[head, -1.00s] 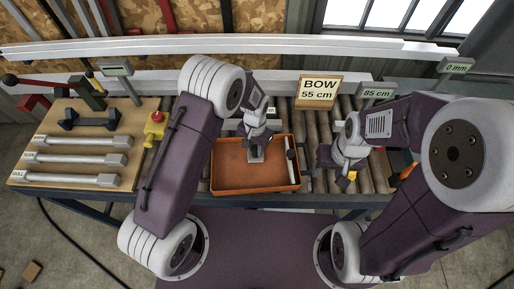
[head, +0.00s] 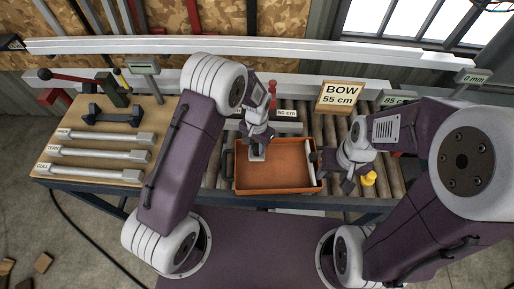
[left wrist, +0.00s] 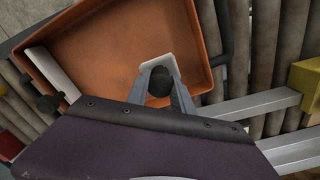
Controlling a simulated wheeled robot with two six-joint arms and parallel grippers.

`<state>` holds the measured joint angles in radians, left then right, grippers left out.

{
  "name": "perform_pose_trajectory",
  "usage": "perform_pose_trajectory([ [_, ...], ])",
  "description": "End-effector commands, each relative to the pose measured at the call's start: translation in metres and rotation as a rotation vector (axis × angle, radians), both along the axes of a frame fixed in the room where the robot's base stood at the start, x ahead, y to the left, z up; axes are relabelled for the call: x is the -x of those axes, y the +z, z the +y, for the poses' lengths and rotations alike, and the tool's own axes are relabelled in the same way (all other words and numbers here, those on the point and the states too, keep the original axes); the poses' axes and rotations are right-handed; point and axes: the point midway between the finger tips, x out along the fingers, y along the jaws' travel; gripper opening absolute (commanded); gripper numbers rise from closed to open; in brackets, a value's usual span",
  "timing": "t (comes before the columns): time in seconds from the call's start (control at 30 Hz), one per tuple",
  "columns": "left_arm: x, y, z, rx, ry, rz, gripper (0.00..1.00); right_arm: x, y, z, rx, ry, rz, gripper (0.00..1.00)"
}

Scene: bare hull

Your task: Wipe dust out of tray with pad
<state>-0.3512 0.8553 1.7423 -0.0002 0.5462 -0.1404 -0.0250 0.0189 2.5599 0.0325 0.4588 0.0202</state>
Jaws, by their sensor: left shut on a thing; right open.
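The orange tray (head: 275,178) sits on the rollers in the head view, and its open inside fills the upper left wrist view (left wrist: 120,45). My left gripper (head: 258,143) is shut on the dark knob (left wrist: 160,82) of the pale pad (left wrist: 163,65). The pad (head: 257,155) is inside the tray near its far left part. Whether it touches the floor is hard to tell. The tray floor shows faint mottling; dust is not clearly distinguishable. My right gripper (head: 335,174) is open and empty, beside the tray's right end.
A white bar (head: 309,172) lies along the tray's right side. A yellow knob (head: 369,178) stands right of my right gripper. A "BOW 55 cm" sign (head: 340,95) stands behind. A wooden board (head: 80,172) with tools lies left.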

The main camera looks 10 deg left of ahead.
Motion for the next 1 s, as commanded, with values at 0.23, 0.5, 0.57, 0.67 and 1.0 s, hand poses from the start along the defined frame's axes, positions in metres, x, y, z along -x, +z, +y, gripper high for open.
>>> perform_pose_trajectory([
  [0.23, -0.002, 0.027, 0.001, 0.001, 0.003, -0.002, 0.00, 0.000, 0.023, 0.000, 0.000, 0.000, 0.000, 0.52],
  [0.5, -0.003, 0.050, 0.003, 0.001, 0.005, -0.003, 0.00, 0.000, 0.042, 0.000, 0.000, 0.000, 0.000, 0.52],
  [0.57, -0.004, 0.053, 0.003, 0.001, 0.005, -0.002, 0.00, 0.000, 0.044, 0.000, 0.000, 0.000, 0.000, 0.52],
  [0.67, -0.004, 0.055, 0.003, 0.001, 0.005, -0.002, 0.00, 0.000, 0.045, 0.000, 0.000, 0.000, 0.000, 0.52],
  [1.0, -0.004, 0.054, 0.003, 0.001, 0.005, -0.002, 0.00, 0.000, 0.044, 0.000, 0.000, 0.000, 0.000, 0.52],
])
